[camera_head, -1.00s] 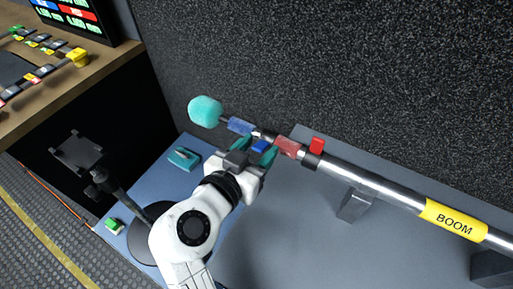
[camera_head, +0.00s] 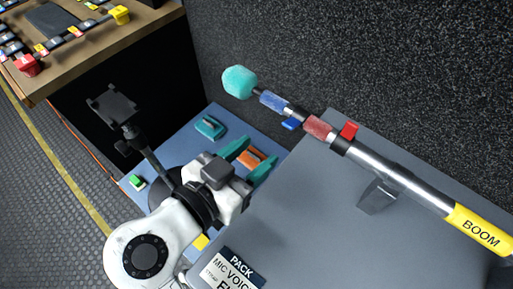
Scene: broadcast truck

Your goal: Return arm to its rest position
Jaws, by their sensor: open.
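My gripper (camera_head: 248,162) has teal fingers spread apart and nothing between them. It sits below and left of the boom pole (camera_head: 400,176), clear of it. Beyond the fingers, an orange clip-like object (camera_head: 250,158) lies on the blue surface. My white arm (camera_head: 145,255) reaches up from the bottom left of the view. The boom pole has a teal foam tip (camera_head: 240,82), a blue grip (camera_head: 274,102), a blue lever (camera_head: 291,124), a red grip (camera_head: 318,127) and a red lever (camera_head: 349,131).
A grey bench (camera_head: 310,205) with a pole support (camera_head: 377,196) fills the right. A teal object (camera_head: 209,127) and green button (camera_head: 137,182) sit on the blue surface. A phone-like holder (camera_head: 112,103) stands left. A wooden console (camera_head: 90,45) is upper left. A label card (camera_head: 232,270) is at bottom.

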